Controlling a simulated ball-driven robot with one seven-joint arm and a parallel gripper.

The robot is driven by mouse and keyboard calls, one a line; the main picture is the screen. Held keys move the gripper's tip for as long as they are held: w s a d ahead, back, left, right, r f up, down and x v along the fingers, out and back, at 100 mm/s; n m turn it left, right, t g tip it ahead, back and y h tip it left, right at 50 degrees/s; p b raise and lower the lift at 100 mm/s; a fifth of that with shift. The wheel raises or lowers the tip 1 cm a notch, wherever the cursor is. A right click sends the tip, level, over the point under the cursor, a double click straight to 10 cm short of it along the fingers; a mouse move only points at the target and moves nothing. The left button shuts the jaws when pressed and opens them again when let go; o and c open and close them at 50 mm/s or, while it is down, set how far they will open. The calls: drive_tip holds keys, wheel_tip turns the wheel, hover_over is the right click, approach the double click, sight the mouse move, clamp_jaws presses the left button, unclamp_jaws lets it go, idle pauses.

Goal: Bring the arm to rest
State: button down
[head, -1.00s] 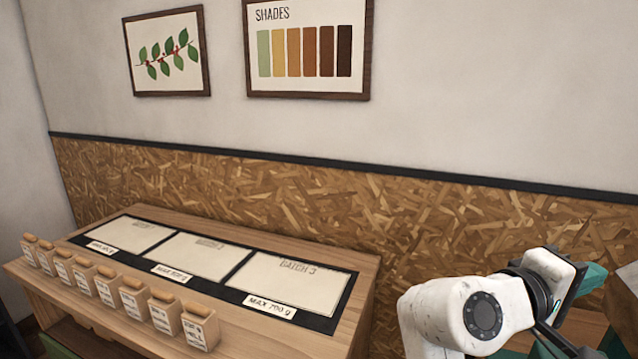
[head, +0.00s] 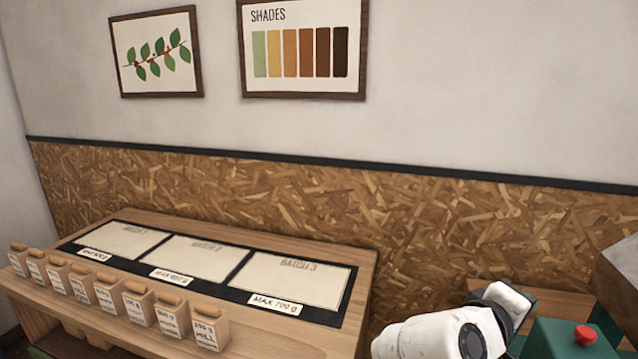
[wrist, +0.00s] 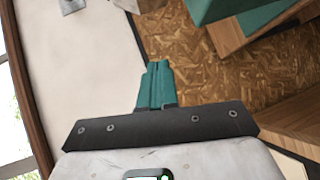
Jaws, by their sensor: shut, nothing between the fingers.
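My gripper (wrist: 157,85) shows in the wrist view as two teal fingers pressed together, with nothing between them. Beyond the fingertips are the pale wall and the brown chipboard panel. In the head view my white arm is at the lower right, and the gripper's fingers are out of sight there.
A wooden bench (head: 352,330) holds three pale panels marked as batches. Several labelled wooden blocks (head: 207,328) line its front edge. At the right stands a green box with a red button (head: 585,336), beside a grey metal part (head: 622,275). Two framed pictures hang on the wall.

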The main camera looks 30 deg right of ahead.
drive_tip(key=a+f+n+t+y, duration=0.15)
drive_tip(key=a+f+y, duration=0.25)
drive_tip(key=f, duration=0.6)
drive_tip(key=a+f+t+y, duration=0.2)
drive_tip(key=a+f+y, duration=0.1)
drive_tip(key=f, duration=0.6)
drive_tip(key=s+a+f+g+y, duration=0.2)
drive_tip(key=s+a+f+y, duration=0.6)
drive_tip(key=a+f, duration=0.5)
drive_tip(key=shift+s+a+f+m, duration=0.35)
drive_tip(key=shift+s+a, duration=0.3)
drive_tip(key=shift+s, duration=0.15)
